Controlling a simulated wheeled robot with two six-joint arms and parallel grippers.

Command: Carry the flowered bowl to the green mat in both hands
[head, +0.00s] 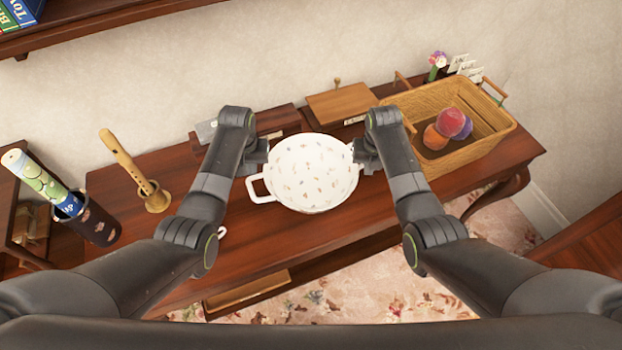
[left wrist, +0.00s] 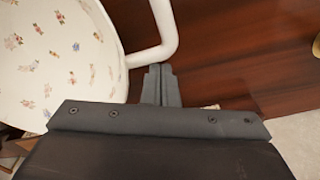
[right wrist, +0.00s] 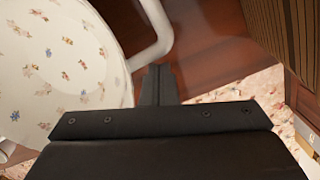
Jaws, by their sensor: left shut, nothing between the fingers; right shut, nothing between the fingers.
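The white flowered bowl (head: 312,172) sits on the brown wooden table, between my two grippers. Its left handle (head: 258,189) sticks out to the left in the head view; the handle also shows in the left wrist view (left wrist: 166,35). My left gripper (head: 258,157) is shut and empty, its fingertips (left wrist: 159,70) close beside that handle. My right gripper (head: 366,160) is shut and empty, its fingertips (right wrist: 157,70) close beside the other handle (right wrist: 158,35). Contact with the handles is unclear. No green mat shows in any view.
A wicker basket (head: 480,140) with balls stands at the right. A wooden box (head: 340,103) is behind the bowl. A recorder (head: 135,165) on a stand and a dark holder (head: 95,222) with a rolled paper stand at the left. Bare table (head: 290,232) lies in front of the bowl.

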